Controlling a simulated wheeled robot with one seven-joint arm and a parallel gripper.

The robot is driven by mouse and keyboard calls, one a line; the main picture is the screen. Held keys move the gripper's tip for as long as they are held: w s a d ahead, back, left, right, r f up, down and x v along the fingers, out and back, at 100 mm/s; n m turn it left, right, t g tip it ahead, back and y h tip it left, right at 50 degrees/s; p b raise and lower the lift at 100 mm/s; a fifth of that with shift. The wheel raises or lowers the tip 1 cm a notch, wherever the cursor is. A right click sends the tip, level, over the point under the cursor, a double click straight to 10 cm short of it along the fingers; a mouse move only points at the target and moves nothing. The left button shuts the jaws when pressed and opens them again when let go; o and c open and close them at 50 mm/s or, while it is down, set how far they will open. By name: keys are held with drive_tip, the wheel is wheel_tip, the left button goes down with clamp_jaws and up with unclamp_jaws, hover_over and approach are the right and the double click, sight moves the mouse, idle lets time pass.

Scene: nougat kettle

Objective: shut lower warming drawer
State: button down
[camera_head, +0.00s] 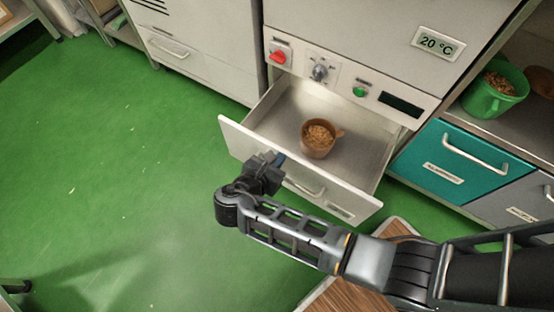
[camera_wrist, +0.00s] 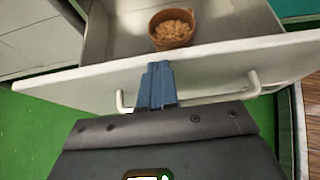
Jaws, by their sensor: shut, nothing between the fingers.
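The lower warming drawer (camera_head: 261,147) is pulled out from under the control panel, with its pale front facing my arm. A brown cup (camera_head: 317,140) filled with brown pieces stands inside it. My gripper (camera_head: 278,160) is shut and empty at the outer side of the drawer front, left of the middle. In the wrist view, the blue fingers (camera_wrist: 157,86) overlap the drawer front (camera_wrist: 215,72) between the two ends of its bar handle (camera_wrist: 254,82). I cannot tell whether they touch it. The cup also shows in the wrist view (camera_wrist: 172,32).
The control panel (camera_head: 335,78) with a red switch, a knob and a green button sits above the drawer. A teal drawer (camera_head: 440,160) is shut to the right, under a shelf with a green cup (camera_head: 487,96). Green floor (camera_head: 120,180) is clear at left.

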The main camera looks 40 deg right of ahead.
drive_tip(key=w+d+p, duration=0.2)
drive_tip(key=w+d, duration=0.1)
drive_tip(key=d, duration=0.8)
drive_tip(key=w+d+p, duration=0.2)
drive_tip(key=w+d, duration=0.2)
drive_tip(key=d, duration=0.6)
drive_tip(key=shift+d, duration=0.35)
